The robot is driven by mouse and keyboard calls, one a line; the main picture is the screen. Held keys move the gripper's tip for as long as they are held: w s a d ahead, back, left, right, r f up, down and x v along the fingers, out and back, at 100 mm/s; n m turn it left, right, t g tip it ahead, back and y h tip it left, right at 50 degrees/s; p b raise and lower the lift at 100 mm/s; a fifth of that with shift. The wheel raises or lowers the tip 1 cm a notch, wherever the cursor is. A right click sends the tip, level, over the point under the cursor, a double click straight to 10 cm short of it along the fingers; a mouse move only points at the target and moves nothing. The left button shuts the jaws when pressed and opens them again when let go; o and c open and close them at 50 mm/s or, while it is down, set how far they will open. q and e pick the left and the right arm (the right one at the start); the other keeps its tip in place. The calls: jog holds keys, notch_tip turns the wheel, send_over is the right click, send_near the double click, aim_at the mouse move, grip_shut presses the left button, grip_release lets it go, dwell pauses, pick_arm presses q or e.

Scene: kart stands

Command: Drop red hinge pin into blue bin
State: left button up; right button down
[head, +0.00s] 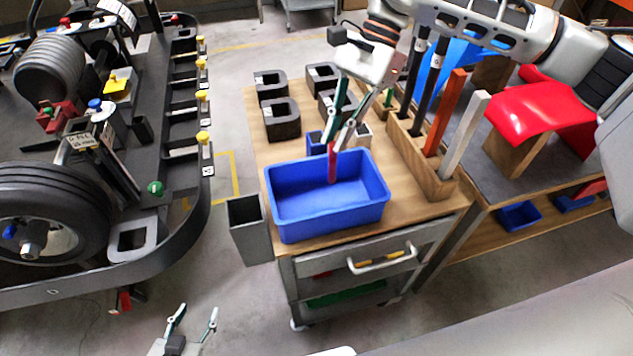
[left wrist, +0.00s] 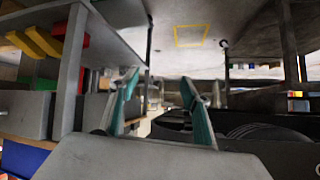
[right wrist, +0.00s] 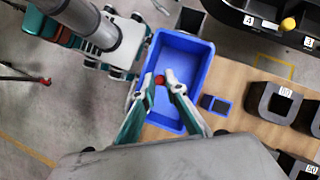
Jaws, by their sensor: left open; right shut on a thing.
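The red hinge pin (head: 332,164) hangs upright from my right gripper (head: 341,140), its lower end over the blue bin. My right gripper is shut on the pin's top. In the right wrist view the pin's round red end (right wrist: 159,80) shows between the fingertips (right wrist: 163,84). The blue bin (head: 330,217) is an open tray on the wooden cart top, with its inside visible and no other object seen in it. My left gripper (head: 194,318) is open and empty, low over the floor left of the cart; its fingers (left wrist: 158,98) also show apart in the left wrist view.
A wooden block (head: 437,181) with tall coloured bars stands right of the bin. Black blocks (head: 281,118) and a small blue box (head: 316,143) sit behind it. A grey open box (head: 247,222) hangs on the cart's left side. The kart (head: 177,222) stands at left.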

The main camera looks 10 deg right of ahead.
jog(key=shift+s+f, duration=0.2)
jog(key=shift+f, duration=0.1)
notch_tip(320, 180, down, 4)
jog(key=shift+r, duration=0.15)
jog(key=shift+f, duration=0.7)
jog(key=c, duration=2)
grip_release()
pick_arm(q)
jog(key=shift+s+f, duration=0.2)
jog(key=shift+s, duration=0.35)
pick_arm(e)
jog(key=v, duration=1.2)
